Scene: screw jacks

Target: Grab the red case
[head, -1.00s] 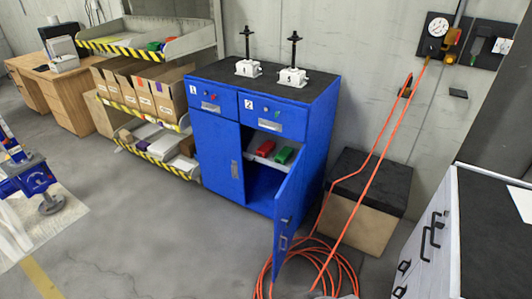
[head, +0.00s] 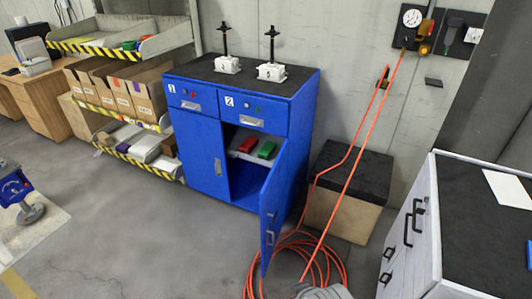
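A red case (head: 249,144) lies on the inner shelf of the blue cabinet (head: 197,145), seen through its open right door (head: 272,215). A green case (head: 267,150) lies just to its right on the same shelf. The left door of the cabinet is shut.
Two white screw jacks (head: 228,64) stand on the cabinet top. An orange hose (head: 335,270) lies coiled on the floor by the open door. A black-topped box (head: 345,205) and a white drawer unit (head: 425,225) stand to the right.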

